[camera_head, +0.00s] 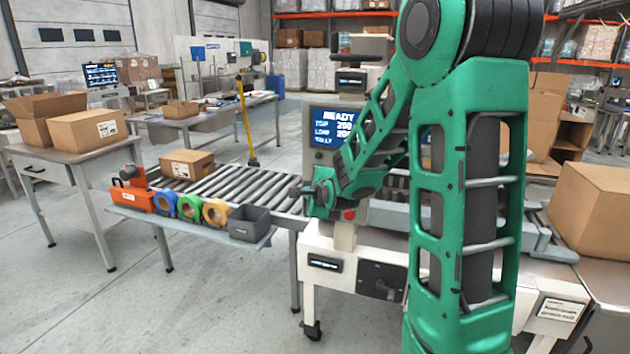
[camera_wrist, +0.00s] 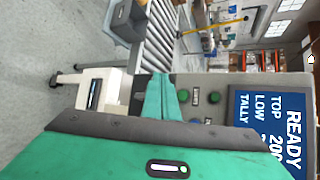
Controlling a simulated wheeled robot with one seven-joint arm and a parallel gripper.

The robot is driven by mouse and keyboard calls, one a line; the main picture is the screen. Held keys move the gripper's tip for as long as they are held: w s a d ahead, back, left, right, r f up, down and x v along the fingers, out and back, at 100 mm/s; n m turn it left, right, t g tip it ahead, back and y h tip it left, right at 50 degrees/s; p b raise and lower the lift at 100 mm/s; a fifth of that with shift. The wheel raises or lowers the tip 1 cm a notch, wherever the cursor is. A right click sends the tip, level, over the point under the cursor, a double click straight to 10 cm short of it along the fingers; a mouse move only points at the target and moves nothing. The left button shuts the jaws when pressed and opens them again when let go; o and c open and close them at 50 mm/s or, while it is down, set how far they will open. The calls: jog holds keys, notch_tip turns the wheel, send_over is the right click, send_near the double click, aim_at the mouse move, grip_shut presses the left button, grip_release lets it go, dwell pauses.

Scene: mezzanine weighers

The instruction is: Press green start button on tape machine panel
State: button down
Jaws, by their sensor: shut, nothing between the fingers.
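The tape machine's panel is a grey box with a blue screen (camera_head: 331,128) reading READY, TOP and LOW. In the wrist view the screen (camera_wrist: 268,128) appears turned on its side at the right. A round green button (camera_wrist: 214,97) shows on the panel beside the screen. A second round, darker green control (camera_wrist: 183,96) is close beside my fingers. My gripper (camera_wrist: 160,76) is shut and empty, its green fingers in front of the panel. In the head view my gripper (camera_head: 298,191) is below the screen, and my arm hides much of the panel. I cannot tell whether the fingertips touch it.
A roller conveyor (camera_head: 217,178) runs left of the machine, carrying a cardboard box (camera_head: 187,163). A side shelf holds tape rolls (camera_head: 190,206), an orange tape dispenser (camera_head: 132,190) and a grey bin (camera_head: 249,223). A red button (camera_head: 348,215) sits low on the machine. Another box (camera_head: 592,207) stands right.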

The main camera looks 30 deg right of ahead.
jog(key=w+d, duration=0.5)
jog(key=d, duration=0.2)
jog(key=shift+w, duration=0.2)
dwell(0.4)
jog(key=shift+d, duration=0.1)
dwell(1.9)
jog(key=shift+w+d+r, duration=0.1)
jog(key=shift+w+d, duration=0.1)
jog(key=shift+d, duration=0.05)
jog(key=shift+w+d, duration=0.25)
jog(key=shift+d, duration=0.1)
dwell(0.9)
jog(key=shift+s+a, duration=0.1)
jog(key=shift+a, duration=0.05)
dwell(0.3)
jog(key=shift+s+a, duration=0.4)
jog(key=shift+a, duration=0.15)
